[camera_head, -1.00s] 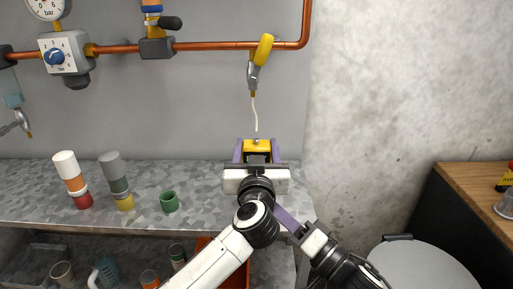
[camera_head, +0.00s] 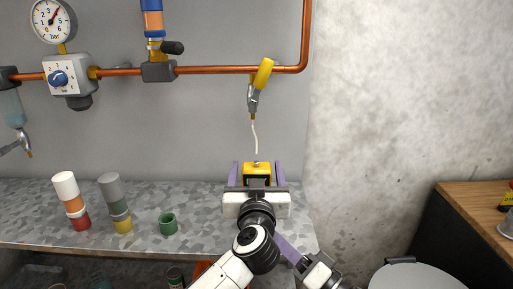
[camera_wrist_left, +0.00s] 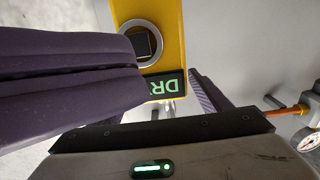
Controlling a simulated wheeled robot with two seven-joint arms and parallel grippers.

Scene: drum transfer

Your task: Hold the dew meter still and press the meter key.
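The yellow dew meter (camera_head: 257,168) hangs at the end of a white hose above the bench's back edge. In the left wrist view the meter (camera_wrist_left: 174,40) shows a ringed dark key (camera_wrist_left: 143,42) and a display with green letters (camera_wrist_left: 166,86), partly covered. My left gripper (camera_head: 257,172) is open around it, a purple finger on each side with narrow gaps. My right gripper's purple fingers (camera_head: 287,247) come from the lower right, tips hidden behind my left arm. In the wrist view they lie together, beside the key.
A grey bench (camera_head: 205,225) holds two stacks of coloured cups (camera_head: 72,201) and a green cup (camera_head: 168,224) at left. A copper pipe (camera_head: 215,70) with a yellow-handled valve (camera_head: 263,74) runs along the wall. A round grey lid (camera_head: 415,278) stands lower right.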

